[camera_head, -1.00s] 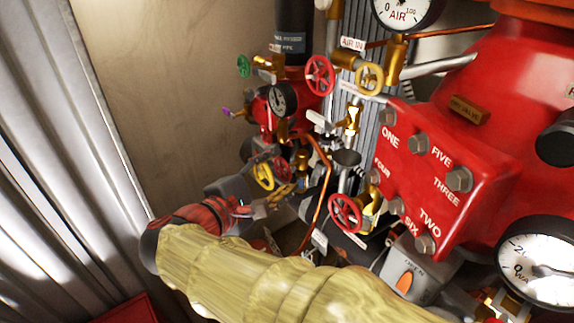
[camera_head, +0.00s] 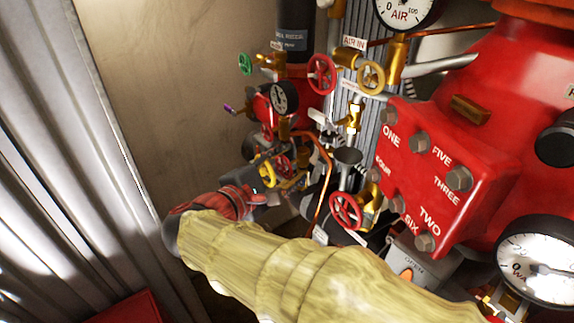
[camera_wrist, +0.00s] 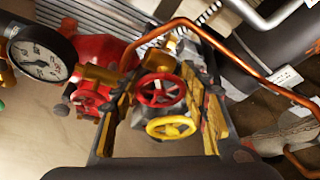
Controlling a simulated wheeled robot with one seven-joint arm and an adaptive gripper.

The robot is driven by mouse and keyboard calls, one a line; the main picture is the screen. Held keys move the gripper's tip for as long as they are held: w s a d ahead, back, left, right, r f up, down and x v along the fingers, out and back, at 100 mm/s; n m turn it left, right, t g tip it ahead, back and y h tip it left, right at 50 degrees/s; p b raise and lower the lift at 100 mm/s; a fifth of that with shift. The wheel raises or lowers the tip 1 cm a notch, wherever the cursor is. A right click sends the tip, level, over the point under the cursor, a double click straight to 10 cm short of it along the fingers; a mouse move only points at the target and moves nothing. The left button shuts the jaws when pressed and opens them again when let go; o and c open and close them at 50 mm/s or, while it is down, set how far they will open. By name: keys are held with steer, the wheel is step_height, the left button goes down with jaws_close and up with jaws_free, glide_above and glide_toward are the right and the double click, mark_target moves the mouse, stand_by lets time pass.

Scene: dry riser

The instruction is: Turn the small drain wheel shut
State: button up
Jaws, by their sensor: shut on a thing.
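My gripper (camera_head: 284,183) reaches in among the valves low on the left of the riser, partly hidden by its own wrist in the head view. In the wrist view its two yellowish fingers (camera_wrist: 166,88) stand on either side of a small red wheel (camera_wrist: 160,90). I take this wheel as the thing held, though the finger contacts are not clear. A yellow wheel (camera_wrist: 170,127) sits just below it in the wrist view, also between the fingers. It also shows beside my gripper in the head view (camera_head: 267,174).
A copper pipe (camera_wrist: 240,63) curves close by on the right. In the head view, another red wheel (camera_head: 346,211) and the big red valve body (camera_head: 440,175) stand to the right.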

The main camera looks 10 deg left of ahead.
steer(key=shift+c, duration=1.2)
steer(key=shift+f+b, duration=0.2)
steer(key=shift+b, duration=0.55)
steer(key=shift+f+m+b, duration=0.1)
steer(key=shift+m+b, duration=0.2)
steer(key=shift+b, duration=0.4)
steer(key=m+t+b, duration=0.1)
steer(key=m+b, duration=0.1)
steer(key=b, duration=0.6)
steer(key=shift+f+t, duration=0.1)
steer(key=shift+t, duration=0.2)
steer(key=shift+m+b, duration=0.4)
steer(key=shift+b, duration=0.15)
steer(key=shift+r, duration=0.25)
steer(key=o, duration=0.9)
